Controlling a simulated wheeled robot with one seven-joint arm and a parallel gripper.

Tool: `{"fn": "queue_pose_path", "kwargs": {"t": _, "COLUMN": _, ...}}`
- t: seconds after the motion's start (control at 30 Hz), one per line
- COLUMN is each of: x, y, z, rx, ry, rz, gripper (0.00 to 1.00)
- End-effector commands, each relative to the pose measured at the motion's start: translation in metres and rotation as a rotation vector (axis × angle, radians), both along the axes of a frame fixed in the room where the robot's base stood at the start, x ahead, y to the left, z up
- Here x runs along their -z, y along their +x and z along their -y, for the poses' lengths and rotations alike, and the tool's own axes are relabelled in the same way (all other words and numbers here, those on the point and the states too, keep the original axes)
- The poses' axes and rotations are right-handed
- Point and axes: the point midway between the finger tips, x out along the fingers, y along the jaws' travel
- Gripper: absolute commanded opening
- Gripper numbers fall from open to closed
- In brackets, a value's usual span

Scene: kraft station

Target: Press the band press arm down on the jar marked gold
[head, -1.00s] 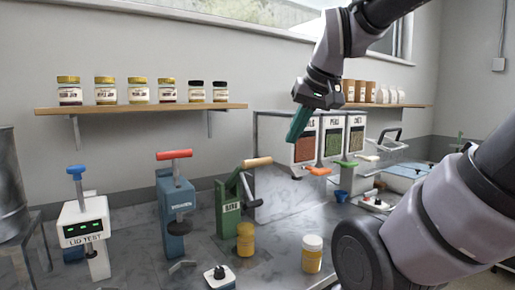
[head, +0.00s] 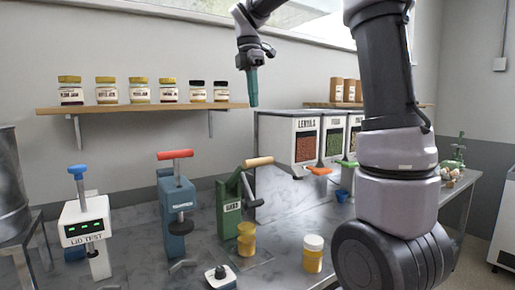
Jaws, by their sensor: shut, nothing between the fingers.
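The green press (head: 230,207) stands on the bench and looks like the band press; its label is too small to read surely. Its arm with a wooden handle (head: 257,162) is raised, tilted up to the right. A jar with amber contents (head: 246,240) stands at the foot of this press. A second amber jar with a pale lid (head: 313,255) stands apart to the right. I cannot read a gold mark on either. My gripper (head: 254,103), with teal fingers pointing down, is shut and empty, high above the wooden handle and not touching it.
Left of the green press stand a blue press with a red handle (head: 176,205) and a white lid tester (head: 85,232). Bins (head: 305,140) stand behind right. A jar shelf (head: 140,108) hangs on the wall.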

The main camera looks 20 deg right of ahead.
Motion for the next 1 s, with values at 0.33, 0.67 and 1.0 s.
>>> {"fn": "queue_pose_path", "kwargs": {"t": 0.33, "x": 0.004, "y": -0.001, "z": 0.000, "rx": 0.000, "ry": -0.001, "rz": 0.000, "gripper": 0.00}}
{"fn": "queue_pose_path", "kwargs": {"t": 0.67, "x": 0.058, "y": -0.009, "z": 0.003, "rx": 0.000, "ry": -0.001, "rz": -0.003, "gripper": 0.00}}
{"fn": "queue_pose_path", "kwargs": {"t": 1.0, "x": 0.121, "y": -0.018, "z": 0.006, "rx": 0.001, "ry": -0.001, "rz": -0.002, "gripper": 0.00}}
